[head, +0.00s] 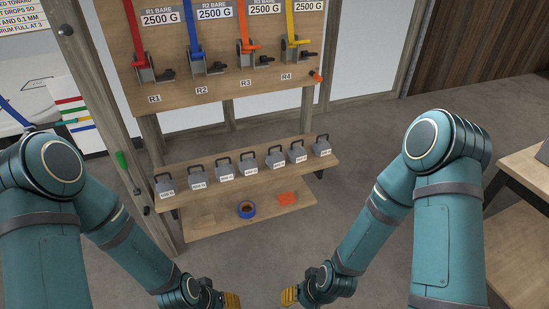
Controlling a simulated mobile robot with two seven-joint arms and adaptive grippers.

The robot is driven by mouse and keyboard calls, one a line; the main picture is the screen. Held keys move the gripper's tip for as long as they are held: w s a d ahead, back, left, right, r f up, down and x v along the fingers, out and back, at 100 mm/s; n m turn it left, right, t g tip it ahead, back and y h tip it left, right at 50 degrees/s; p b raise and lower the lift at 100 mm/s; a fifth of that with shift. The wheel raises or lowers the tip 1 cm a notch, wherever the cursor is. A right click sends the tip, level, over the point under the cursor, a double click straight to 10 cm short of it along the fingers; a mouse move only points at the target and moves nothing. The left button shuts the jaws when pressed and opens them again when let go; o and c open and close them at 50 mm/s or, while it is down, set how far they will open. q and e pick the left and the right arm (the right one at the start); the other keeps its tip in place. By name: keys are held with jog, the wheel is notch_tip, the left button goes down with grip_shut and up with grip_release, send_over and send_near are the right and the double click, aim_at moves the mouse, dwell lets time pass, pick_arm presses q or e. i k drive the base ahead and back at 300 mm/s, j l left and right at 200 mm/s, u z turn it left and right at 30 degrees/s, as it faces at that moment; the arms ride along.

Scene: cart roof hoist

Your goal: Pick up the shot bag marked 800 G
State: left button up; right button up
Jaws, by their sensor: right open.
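Several grey shot bags with dark top handles and white labels stand upright in a row on a wooden shelf (242,185) in the head view. The leftmost bag (165,185) and the rightmost bag (321,146) mark the row's ends. The label print is too small to tell which bag is marked 800 G. My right gripper (289,297) shows yellow fingertips low in the view, in front of and below the shelf, open and apart from the bags. My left gripper (232,301) is at the bottom edge, partly cut off; its opening cannot be made out.
A lower shelf (220,228) holds a blue ring-shaped item (246,210) and an orange piece (287,199). Above, a board (200,95) carries coloured straps with ratchets. A wooden post (112,125) stands at the left, a wooden table (525,180) at the right.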

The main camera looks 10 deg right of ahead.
aim_at(198, 180)
jog(key=i+l, duration=0.1)
jog(key=i, duration=0.8)
jog(key=i+l, duration=0.1)
jog(key=i, duration=0.8)
